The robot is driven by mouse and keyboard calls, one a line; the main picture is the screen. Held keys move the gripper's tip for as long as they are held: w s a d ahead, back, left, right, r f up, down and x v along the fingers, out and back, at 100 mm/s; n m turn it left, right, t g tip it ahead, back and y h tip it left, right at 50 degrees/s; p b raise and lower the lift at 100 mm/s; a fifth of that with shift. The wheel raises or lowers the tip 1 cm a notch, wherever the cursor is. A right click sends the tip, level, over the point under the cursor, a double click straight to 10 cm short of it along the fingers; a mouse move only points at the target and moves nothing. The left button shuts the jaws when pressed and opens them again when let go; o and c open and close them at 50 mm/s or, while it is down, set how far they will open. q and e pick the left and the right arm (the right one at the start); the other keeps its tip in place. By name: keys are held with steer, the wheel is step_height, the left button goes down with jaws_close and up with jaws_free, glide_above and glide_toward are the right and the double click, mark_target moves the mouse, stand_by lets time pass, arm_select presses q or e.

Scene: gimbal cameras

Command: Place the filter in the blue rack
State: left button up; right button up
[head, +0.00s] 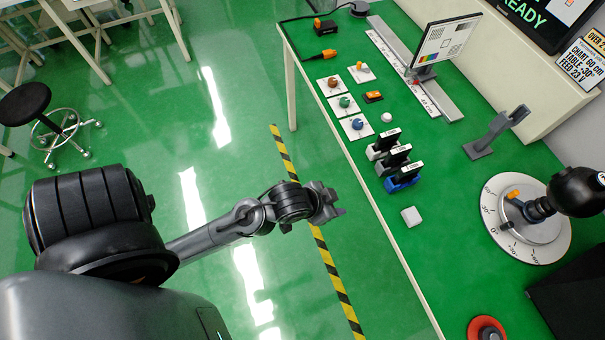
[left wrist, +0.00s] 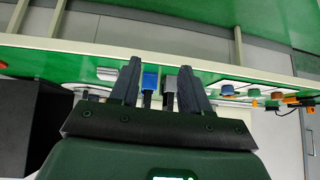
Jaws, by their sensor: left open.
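The blue rack (head: 403,185) stands on the green table, nearest in a row with a grey rack (head: 388,168) and a white rack (head: 374,153). Black upright pieces with white labels (head: 412,168) show at the racks. I cannot tell which is the filter, or whether these pieces are parts of the racks. My left gripper (head: 328,204) is open and empty, left of the table edge and apart from the racks. In the left wrist view, the blue rack (left wrist: 150,79) and grey rack (left wrist: 170,82) appear beyond and between its fingers (left wrist: 158,85). My right gripper is out of view.
A small white block (head: 411,216) lies near the table edge beside the blue rack. Several coloured knobs on white plates (head: 344,102) lie farther along. A chart screen (head: 446,43), a grey stand (head: 496,134) and a round dial (head: 528,218) stand on the table. The near table middle is clear.

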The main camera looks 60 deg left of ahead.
arm_select(q)
steer(key=s+f+g, duration=0.2)
steer(key=s+g, duration=0.2)
steer(key=s, duration=0.6)
steer(key=shift+a, duration=0.25)
steer(key=shift+w, duration=0.1)
